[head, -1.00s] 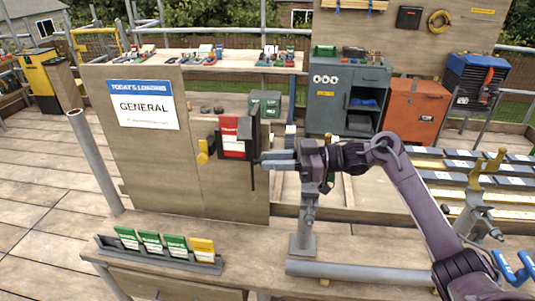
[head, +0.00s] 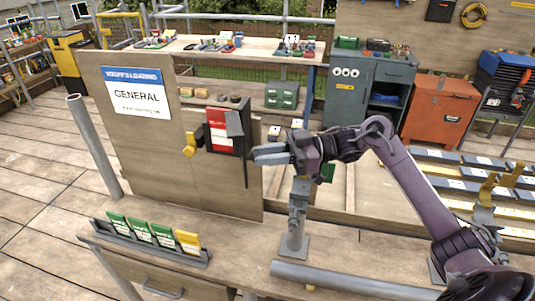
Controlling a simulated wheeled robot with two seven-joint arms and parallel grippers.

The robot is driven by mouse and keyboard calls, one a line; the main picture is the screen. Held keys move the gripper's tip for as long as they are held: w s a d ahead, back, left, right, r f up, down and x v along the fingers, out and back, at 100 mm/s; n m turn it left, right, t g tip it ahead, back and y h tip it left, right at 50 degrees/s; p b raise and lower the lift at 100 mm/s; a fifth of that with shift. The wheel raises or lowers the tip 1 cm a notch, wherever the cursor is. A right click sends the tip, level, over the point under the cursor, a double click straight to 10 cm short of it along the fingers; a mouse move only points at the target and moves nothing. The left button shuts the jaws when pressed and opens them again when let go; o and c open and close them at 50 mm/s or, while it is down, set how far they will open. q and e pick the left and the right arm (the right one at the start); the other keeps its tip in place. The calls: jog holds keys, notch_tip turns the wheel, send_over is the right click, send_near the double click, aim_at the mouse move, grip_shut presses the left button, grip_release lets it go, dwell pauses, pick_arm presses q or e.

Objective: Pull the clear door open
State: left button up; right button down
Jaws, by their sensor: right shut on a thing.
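A small dark box (head: 213,147) with a red and white card (head: 218,128) in it is mounted on the plywood board. A thin dark upright edge (head: 246,172) stands out at the box's right side. It looks like the edge of the clear door, seen nearly edge-on; the pane itself is hard to make out. My right gripper (head: 256,154) reaches in from the right, its grey fingers at this edge. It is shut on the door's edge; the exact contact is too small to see. My left gripper is not in view.
A yellow handle (head: 190,146) sits on the board left of the box, below the "GENERAL" sign (head: 136,92). A rack of green and yellow cards (head: 150,238) lies on the bench in front. A grey upright post (head: 296,215) stands below my right gripper.

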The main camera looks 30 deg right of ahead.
jog(key=c, duration=1.2)
grip_release()
jog(key=shift+a, duration=0.15)
jog(key=shift+c, duration=0.2)
jog(key=shift+r, duration=0.1)
notch_tip(320, 180, up, 20)
jog(key=b, duration=0.3)
